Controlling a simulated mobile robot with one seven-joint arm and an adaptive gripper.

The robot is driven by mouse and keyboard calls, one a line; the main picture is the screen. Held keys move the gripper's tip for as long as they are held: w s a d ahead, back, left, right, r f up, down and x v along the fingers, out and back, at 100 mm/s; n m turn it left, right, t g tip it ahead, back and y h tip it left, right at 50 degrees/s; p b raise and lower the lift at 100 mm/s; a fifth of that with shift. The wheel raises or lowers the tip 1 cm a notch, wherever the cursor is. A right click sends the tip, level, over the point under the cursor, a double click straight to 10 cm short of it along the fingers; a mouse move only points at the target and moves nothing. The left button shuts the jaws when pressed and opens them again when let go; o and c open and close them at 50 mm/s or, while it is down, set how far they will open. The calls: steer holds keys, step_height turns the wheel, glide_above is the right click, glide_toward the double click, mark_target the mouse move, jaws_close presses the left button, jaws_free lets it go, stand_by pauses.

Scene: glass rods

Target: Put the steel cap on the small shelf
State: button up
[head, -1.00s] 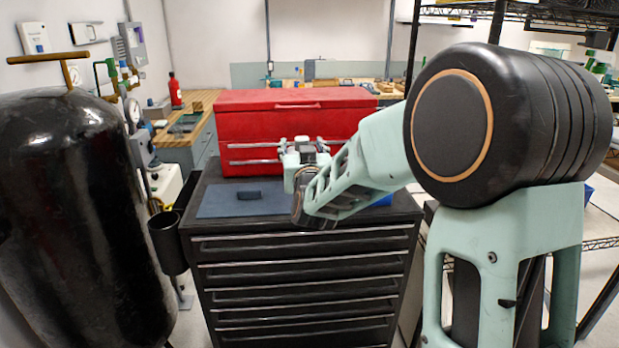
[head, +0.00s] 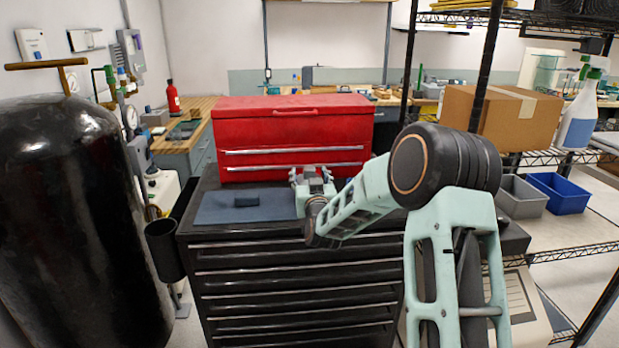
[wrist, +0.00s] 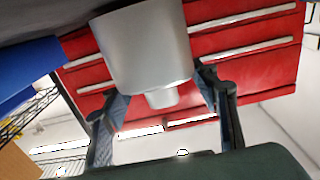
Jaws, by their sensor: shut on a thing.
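My gripper (head: 313,180) is over the right part of the black cabinet's top, in front of the red toolbox. In the wrist view my gripper (wrist: 162,90) has its two dark fingers on either side of a smooth grey cap (wrist: 145,50), with a narrower stub at its lower end. It looks like the steel cap, and the fingers are shut on it. I cannot pick out the small shelf with certainty.
The red toolbox (head: 290,132) stands at the back of the black cabinet (head: 300,290). A blue-grey mat (head: 215,212) with a small dark block (head: 247,200) lies left of my gripper. A black tank (head: 70,220) stands left. Wire shelving with a cardboard box (head: 500,118) is right.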

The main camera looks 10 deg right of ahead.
steer(key=shift+f, duration=0.35)
steer(key=o, duration=1.3)
steer(key=shift+r, duration=0.1)
